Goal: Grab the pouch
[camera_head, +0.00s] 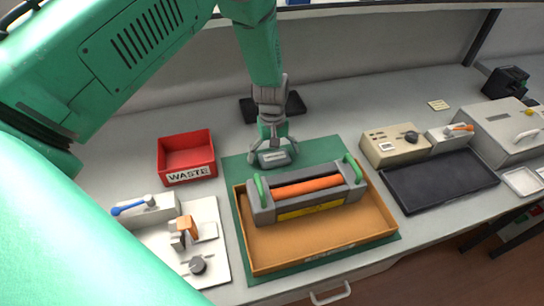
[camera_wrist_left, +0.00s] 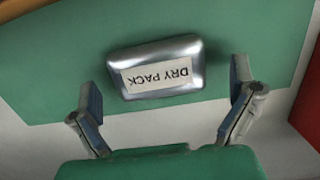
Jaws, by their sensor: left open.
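The pouch is a small silvery packet (camera_wrist_left: 155,68) with a white label reading "DRY PACK". It lies on the green mat (camera_head: 240,164), behind the orange tray, and also shows in the head view (camera_head: 276,154). My left gripper (camera_head: 272,142) points down at it from behind. In the left wrist view the two fingers of my left gripper (camera_wrist_left: 167,108) are spread wide, with the pouch ahead of and between them. They look apart from it. My right gripper is in neither view.
An orange tray (camera_head: 262,262) holds a grey toner cartridge (camera_head: 306,190) with green ends. A red WASTE bin (camera_head: 187,157) stands left of the mat. A black box-like item (camera_head: 290,104) lies behind the gripper. A beige device (camera_head: 395,146) and a dark tray (camera_head: 440,181) are to the right.

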